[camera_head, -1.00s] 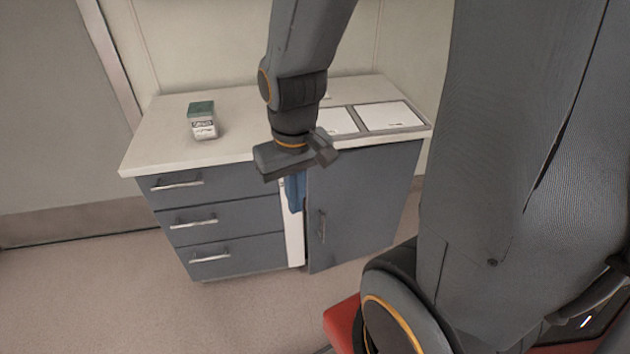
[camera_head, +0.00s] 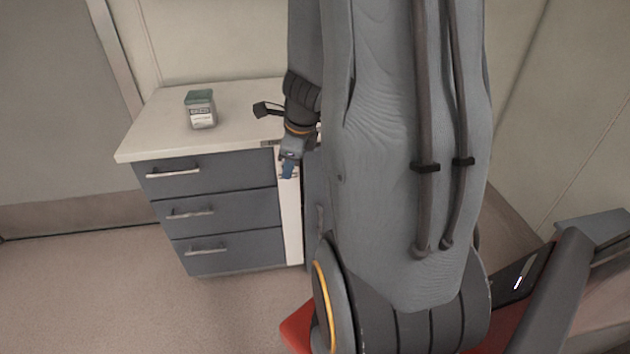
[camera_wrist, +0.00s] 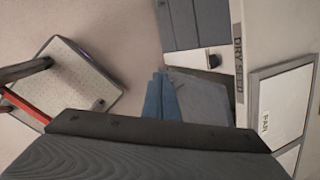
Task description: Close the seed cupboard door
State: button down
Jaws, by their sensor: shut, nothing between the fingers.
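The seed cupboard door (camera_head: 316,205) is a grey panel right of the drawers. In the head view my arm hides most of it, including most of its handle. In the wrist view the door (camera_wrist: 203,98) shows as a grey panel slanting out from the cabinet front, so it appears ajar. A "DRY SEED" label (camera_wrist: 239,58) runs along the counter edge above it. My gripper (camera_head: 288,170) is shut and empty, its blue fingers pointing down at the counter's front edge. In the wrist view the fingers (camera_wrist: 161,98) overlap the door's near edge; I cannot tell whether they touch.
Several grey drawers (camera_head: 222,212) with bar handles are shut on the left. A green-lidded jar (camera_head: 200,109) stands on the white counter (camera_head: 160,120). A framed white panel (camera_wrist: 282,103) lies on the counter. Open floor (camera_head: 110,290) lies in front of the drawers.

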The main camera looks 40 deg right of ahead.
aim_at(318, 174)
jog(key=s+d+f+m+h+b, duration=0.1)
jog(key=d+f+m, duration=0.1)
jog(key=d+m, duration=0.4)
jog(key=s+d+f+m+h+b, duration=0.1)
jog(key=d+f+m, duration=0.2)
jog(key=d+m, duration=0.3)
jog(key=shift+w+d+f+b, duration=0.5)
jog(key=shift+w+f+b, duration=0.15)
jog(key=shift+w+f, duration=0.7)
jog(key=shift+w+d+f+b, duration=0.5)
jog(key=shift+w+f+b, duration=0.15)
jog(key=shift+w+f, duration=0.7)
jog(key=shift+w+d+f+b, duration=0.6)
jog(key=shift+w+f, duration=0.5)
jog(key=shift+f, duration=0.5)
jog(key=shift+a, duration=0.1)
